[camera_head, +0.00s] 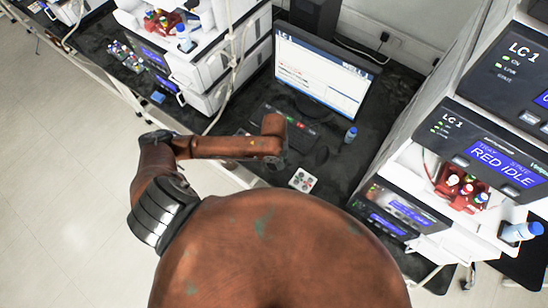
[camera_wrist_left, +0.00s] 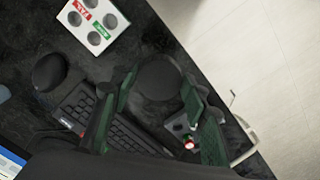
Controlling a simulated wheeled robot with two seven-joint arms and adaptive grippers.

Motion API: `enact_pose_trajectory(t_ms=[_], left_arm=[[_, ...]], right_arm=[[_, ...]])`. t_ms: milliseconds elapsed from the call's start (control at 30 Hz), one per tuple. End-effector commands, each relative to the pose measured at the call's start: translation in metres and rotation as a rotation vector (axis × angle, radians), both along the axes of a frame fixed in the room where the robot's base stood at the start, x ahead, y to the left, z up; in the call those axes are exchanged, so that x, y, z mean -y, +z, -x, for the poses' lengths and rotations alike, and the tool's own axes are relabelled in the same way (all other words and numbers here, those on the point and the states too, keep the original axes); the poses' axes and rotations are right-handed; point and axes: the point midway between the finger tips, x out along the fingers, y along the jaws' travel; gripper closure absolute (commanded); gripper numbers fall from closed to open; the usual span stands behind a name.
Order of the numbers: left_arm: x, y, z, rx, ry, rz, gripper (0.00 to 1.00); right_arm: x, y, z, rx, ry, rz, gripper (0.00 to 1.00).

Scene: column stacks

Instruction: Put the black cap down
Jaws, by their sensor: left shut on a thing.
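The black cap (camera_wrist_left: 158,78) is a dark round piece between the two green-padded fingers of my left gripper (camera_wrist_left: 158,88) in the left wrist view. The gripper is shut on it, above the dark bench top (camera_wrist_left: 148,40). How far the cap is from the bench, or whether it touches it, I cannot tell. In the head view my left arm reaches in over the bench by the keyboard. The cap and the fingertips are hidden or too small to make out there. My right gripper is not in view.
A black keyboard (camera_wrist_left: 128,138) lies close to the fingers. A dark mouse (camera_wrist_left: 50,71) and a white card (camera_wrist_left: 86,36) with grey round spots lie to the left. In the head view stand a monitor (camera_head: 322,75), a blue-capped vial (camera_head: 350,135) and white instruments at both sides.

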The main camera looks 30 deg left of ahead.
Motion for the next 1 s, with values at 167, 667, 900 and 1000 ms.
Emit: enact_pose_trajectory(t_ms=[167,667,900,1000], left_arm=[[-0.017,-0.030,-0.030,-0.003,0.003,-0.002,0.69],[-0.034,-0.076,-0.057,-0.003,0.003,-0.001,0.69],[-0.034,-0.098,-0.057,0.000,0.002,-0.001,0.69],[-0.034,-0.097,-0.057,0.000,0.002,0.000,0.70]], right_arm=[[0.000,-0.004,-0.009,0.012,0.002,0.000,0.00],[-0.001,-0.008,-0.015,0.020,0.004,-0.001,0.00],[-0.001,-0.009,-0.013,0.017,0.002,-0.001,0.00],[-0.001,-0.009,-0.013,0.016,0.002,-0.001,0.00]])
